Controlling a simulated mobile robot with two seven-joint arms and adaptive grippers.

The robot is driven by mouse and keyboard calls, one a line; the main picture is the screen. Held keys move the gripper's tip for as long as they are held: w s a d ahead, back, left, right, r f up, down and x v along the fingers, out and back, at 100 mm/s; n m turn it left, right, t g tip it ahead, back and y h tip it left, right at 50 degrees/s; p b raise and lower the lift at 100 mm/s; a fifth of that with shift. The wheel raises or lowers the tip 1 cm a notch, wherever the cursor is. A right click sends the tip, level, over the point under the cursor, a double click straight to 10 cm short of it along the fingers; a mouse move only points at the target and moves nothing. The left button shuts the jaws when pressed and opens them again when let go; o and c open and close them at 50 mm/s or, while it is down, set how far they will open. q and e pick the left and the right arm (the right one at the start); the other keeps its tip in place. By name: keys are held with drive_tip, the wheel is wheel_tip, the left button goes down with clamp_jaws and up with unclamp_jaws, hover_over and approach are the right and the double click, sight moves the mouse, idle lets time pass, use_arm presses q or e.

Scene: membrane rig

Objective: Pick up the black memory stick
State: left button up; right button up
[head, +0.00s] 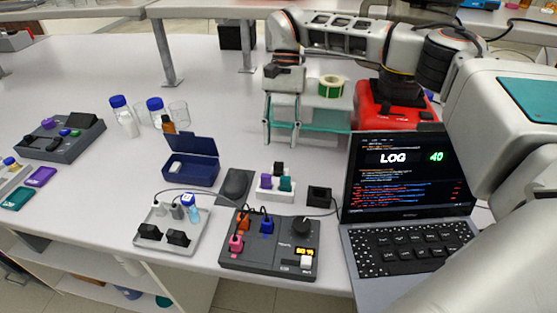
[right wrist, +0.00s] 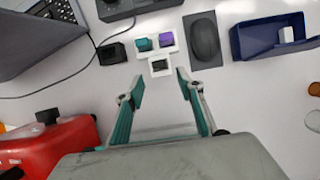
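The black memory stick (head: 279,168) stands in a small white holder (head: 268,193), behind a purple stick (head: 266,180) and a teal stick (head: 285,184). In the right wrist view the black stick (right wrist: 160,65) sits in the holder's notch nearest my fingers. My right gripper (head: 303,138) is open and empty, its teal-padded fingers spread wide. In the right wrist view the right gripper (right wrist: 162,82) points toward the holder, with the black stick roughly in line with the gap between the fingertips. My left gripper is not in view.
A laptop (head: 408,190) and a red device (head: 395,108) stand to the right. A blue open box (head: 192,170), a dark mouse on a pad (head: 235,184) and a small black block (head: 319,196) flank the holder. A control box (head: 270,245) stands in front.

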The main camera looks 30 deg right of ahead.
sight(279, 163)
drive_tip(key=shift+x, duration=1.25)
drive_tip(key=shift+p+x, duration=0.3)
drive_tip(key=shift+x, duration=2.25)
drive_tip(key=c, duration=0.9)
